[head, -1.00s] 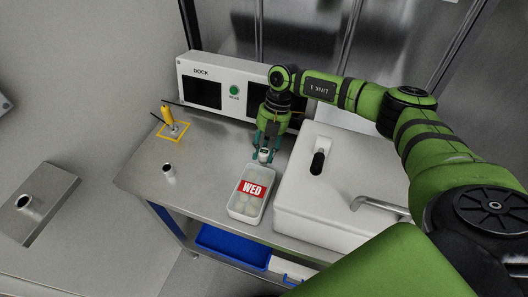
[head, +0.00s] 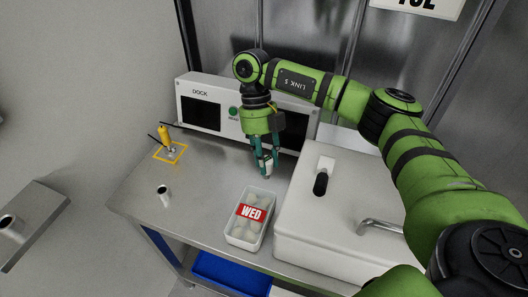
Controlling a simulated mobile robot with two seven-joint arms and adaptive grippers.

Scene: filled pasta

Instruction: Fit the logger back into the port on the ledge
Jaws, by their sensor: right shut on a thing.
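My right gripper (head: 264,166) is shut on a small white and grey piece, which looks like the logger (head: 267,168). It holds the logger just behind the far edge of a clear tub with a red WED label. The fingers partly hide the logger. A small ledge (head: 44,216) sticks out at the far left. A short metal tube with a dark opening, which looks like the port (head: 9,226), stands on it, cut by the picture's edge. My left gripper is not in view.
The WED tub (head: 236,234) stands on the steel bench (head: 195,205) beside a white lidded box (head: 340,235). A short tube (head: 163,195) and a yellow-handled tool (head: 165,136) stand to the left. The DOCK unit (head: 205,92) is behind.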

